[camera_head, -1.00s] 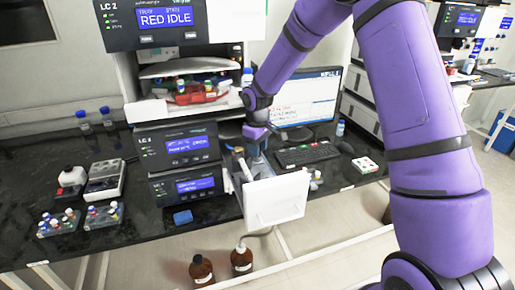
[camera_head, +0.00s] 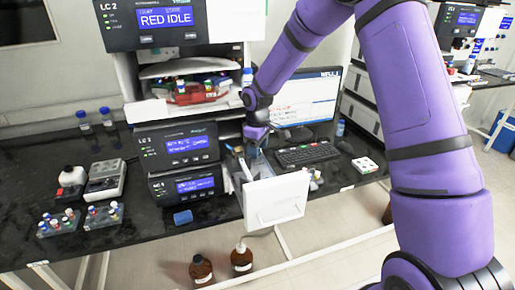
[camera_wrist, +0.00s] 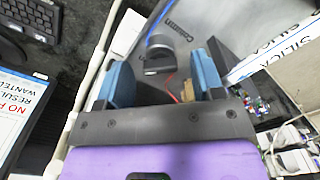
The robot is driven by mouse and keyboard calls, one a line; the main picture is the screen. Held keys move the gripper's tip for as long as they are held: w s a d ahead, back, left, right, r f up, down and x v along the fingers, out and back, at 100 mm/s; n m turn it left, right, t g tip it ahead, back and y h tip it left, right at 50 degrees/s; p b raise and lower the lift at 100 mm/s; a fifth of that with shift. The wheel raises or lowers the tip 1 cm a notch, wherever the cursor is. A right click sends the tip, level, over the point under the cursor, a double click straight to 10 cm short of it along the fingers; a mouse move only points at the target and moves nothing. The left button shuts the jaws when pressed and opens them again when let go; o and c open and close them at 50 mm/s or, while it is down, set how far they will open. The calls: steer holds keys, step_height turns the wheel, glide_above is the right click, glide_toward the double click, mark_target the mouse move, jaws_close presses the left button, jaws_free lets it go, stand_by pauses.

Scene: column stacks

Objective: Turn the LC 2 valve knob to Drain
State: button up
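The LC 2 unit (camera_head: 178,147) stands in the stack on the bench, with a lit blue display. My gripper (camera_head: 256,137) is just right of this stack, pointing down beside the opened white door. In the wrist view, my gripper (camera_wrist: 160,66) has its two blue fingers spread wide apart. A dark round knob (camera_wrist: 160,46) on a grey panel marked "Column..." shows beyond and between the fingertips. I cannot tell whether the fingers touch it, and its position marks are not readable. The knob is hidden in the head view.
The white door (camera_head: 275,203) juts out in front of the gripper. A keyboard (camera_head: 306,154) and monitor (camera_head: 303,100) stand to the right. Brown bottles (camera_head: 201,270) stand on the floor.

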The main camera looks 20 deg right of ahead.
step_height(320, 180, up, 11)
stand_by(0.8)
steer(key=shift+f, duration=0.1)
